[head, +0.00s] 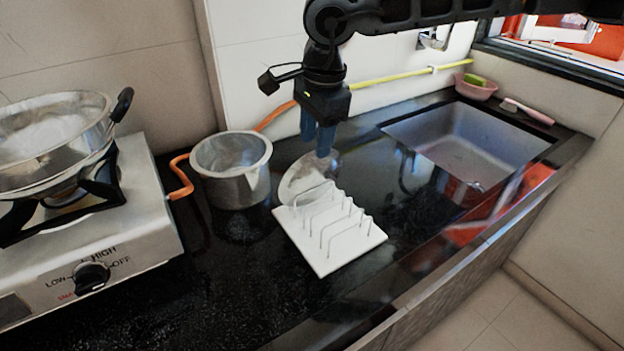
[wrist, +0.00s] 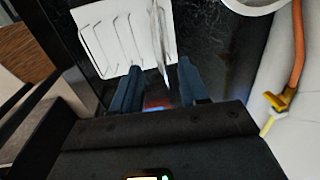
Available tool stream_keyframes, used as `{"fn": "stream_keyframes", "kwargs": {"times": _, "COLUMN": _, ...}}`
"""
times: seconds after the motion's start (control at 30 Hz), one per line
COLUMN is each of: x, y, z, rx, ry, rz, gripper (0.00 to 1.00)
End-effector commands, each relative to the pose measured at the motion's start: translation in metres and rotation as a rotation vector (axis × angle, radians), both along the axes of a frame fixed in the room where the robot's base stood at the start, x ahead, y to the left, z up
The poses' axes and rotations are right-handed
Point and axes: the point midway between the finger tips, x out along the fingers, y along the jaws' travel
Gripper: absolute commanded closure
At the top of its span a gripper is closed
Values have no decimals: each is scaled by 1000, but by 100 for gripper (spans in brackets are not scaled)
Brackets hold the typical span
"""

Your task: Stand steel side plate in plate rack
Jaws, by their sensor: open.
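The steel side plate (head: 298,178) stands on edge at the back end of the white plate rack (head: 345,249), leaning slightly. In the wrist view the plate (wrist: 161,50) shows nearly edge-on at the right end of the rack (wrist: 106,12). Its lower edge appears to be at the rack's last wires, but I cannot tell exactly how it is seated. My gripper (head: 321,150) points down just above and behind the plate. In the wrist view its two blue fingers (wrist: 158,75) are apart, one on each side of the plate's line, with gaps visible.
A stove (head: 110,245) with a large pan (head: 45,150) is farther left. The sink (head: 465,145) lies to the right. The black counter (head: 240,290) in front is clear.

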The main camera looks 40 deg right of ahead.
Motion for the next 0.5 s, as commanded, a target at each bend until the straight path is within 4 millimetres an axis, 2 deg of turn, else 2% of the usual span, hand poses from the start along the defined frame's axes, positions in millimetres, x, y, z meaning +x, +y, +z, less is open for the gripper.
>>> {"fn": "stream_keyframes", "kwargs": {"times": 0.1, "x": 0, "y": -6, "z": -7, "rx": -14, "ry": 3, "rz": -3, "gripper": 56}}
{"fn": "stream_keyframes", "kwargs": {"times": 0.37, "x": 3, "y": -5, "z": -33, "rx": -11, "ry": 3, "rz": -3, "gripper": 56}}
{"fn": "stream_keyframes", "kwargs": {"times": 0.5, "x": 4, "y": -3, "z": -53, "rx": -9, "ry": 4, "rz": -2, "gripper": 56}}
